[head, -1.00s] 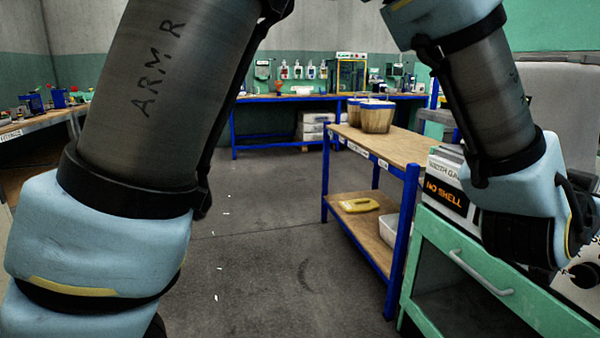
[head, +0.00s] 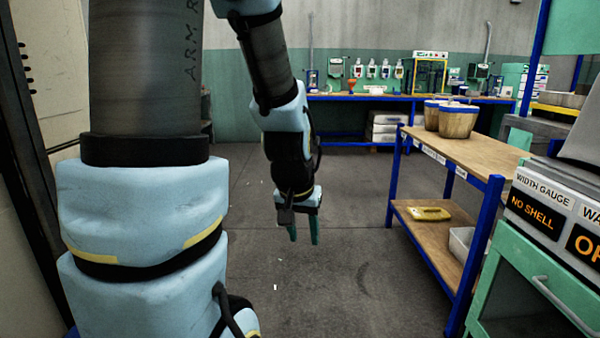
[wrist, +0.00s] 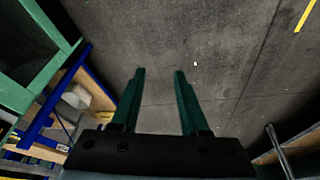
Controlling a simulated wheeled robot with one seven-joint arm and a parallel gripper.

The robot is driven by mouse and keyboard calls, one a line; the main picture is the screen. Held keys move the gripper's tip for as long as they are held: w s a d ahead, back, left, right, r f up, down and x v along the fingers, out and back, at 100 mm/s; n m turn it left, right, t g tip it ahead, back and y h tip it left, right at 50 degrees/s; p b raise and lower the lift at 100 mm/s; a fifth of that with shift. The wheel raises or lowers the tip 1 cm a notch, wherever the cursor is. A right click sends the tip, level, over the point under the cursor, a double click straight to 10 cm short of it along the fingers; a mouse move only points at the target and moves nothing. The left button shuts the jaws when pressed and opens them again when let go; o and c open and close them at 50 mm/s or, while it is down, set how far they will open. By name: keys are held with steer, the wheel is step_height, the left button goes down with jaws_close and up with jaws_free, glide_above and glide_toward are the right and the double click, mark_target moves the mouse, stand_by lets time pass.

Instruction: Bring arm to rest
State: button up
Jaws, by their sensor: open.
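My arm is folded in front of the head camera, with its lower part hanging down near the middle of the view. My gripper (head: 304,230) points down over the bare floor, left of the wooden-topped bench. Its two green fingers are apart with nothing between them. The wrist view also shows my gripper (wrist: 158,90) open and empty, with only grey floor beyond the fingertips.
A blue-framed bench (head: 470,150) at the right holds two tubs (head: 458,121) on top and a yellow item (head: 428,213) on its shelf. A green cabinet (head: 520,285) stands at front right. The floor (head: 350,270) between is clear. A long workbench (head: 350,97) lines the back wall.

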steer(key=s+a+n+g+y+p, duration=0.15)
steer(key=s+a, duration=0.25)
steer(key=a, duration=0.4)
step_height(320, 180, up, 24)
steer(key=p, duration=2.3)
steer(key=shift+f+n, duration=0.15)
steer(key=shift+n, duration=0.2)
